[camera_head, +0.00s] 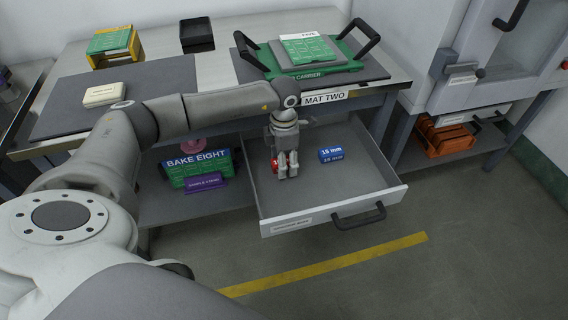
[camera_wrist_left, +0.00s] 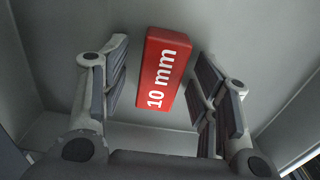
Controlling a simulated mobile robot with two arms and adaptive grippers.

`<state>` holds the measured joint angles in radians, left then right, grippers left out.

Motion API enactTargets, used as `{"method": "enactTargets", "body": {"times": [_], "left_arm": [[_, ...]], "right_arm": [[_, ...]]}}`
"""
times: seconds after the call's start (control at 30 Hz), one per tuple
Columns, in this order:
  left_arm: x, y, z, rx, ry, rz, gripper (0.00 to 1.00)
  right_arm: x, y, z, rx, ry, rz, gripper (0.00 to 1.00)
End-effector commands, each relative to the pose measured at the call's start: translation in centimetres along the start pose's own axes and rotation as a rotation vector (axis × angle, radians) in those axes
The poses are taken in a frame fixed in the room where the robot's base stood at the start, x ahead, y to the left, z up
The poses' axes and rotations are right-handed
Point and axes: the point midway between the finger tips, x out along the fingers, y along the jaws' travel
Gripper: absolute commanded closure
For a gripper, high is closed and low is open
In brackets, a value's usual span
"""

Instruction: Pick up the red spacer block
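The red spacer block (camera_wrist_left: 163,68), marked "10 mm", lies in the open drawer (camera_head: 350,211). In the head view only a small part of the red block (camera_head: 274,165) shows beside my left gripper (camera_head: 286,166), which hides the rest. My left gripper points down into the drawer. In the left wrist view its fingers are open, one on each side of the block, with a gap to the block on both sides. The block lies slightly tilted in that view. My right gripper is not in view.
A blue block (camera_head: 331,154) marked "15 mm" lies in the drawer to the right of my left gripper. The workbench (camera_head: 222,67) stands above and behind the drawer, with a green carrier (camera_head: 345,70) on its right mat. Drawer walls surround the gripper.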

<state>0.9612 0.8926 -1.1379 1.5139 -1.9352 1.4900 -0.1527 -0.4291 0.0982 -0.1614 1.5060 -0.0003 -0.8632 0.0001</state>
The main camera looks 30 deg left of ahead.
Motion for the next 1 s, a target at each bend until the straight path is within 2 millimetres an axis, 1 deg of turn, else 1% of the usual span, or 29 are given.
{"method": "enactTargets", "body": {"times": [0.03, 0.07, 0.37, 0.6, 0.73, 0.87, 0.93, 1.0], "left_arm": [[0.0, 0.0, 0.0, 0.000, 0.000, 0.000, 0.53], [0.0, 0.0, 0.0, 0.000, 0.000, 0.000, 0.57], [-0.1, 0.0, 0.0, 0.000, 0.000, 0.000, 0.95], [-0.1, 0.0, 0.0, 0.000, -0.001, 0.000, 0.95], [-0.7, 0.0, 0.1, 0.000, -0.002, 0.001, 0.95], [-2.0, 0.1, 0.1, 0.000, -0.003, 0.002, 0.95], [-3.2, 0.1, 0.1, 0.000, -0.004, 0.003, 0.95], [-4.2, -0.6, -0.3, 0.003, -0.002, 0.001, 0.95]], "right_arm": [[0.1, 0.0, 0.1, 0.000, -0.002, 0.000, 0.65], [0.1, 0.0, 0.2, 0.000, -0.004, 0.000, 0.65], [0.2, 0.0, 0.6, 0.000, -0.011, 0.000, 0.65], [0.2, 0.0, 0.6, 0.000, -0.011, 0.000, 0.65], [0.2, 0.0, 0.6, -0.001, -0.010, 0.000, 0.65], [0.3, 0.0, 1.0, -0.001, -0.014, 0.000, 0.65], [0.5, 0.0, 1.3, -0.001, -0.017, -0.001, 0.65], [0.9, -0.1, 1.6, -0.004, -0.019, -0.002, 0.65]]}}
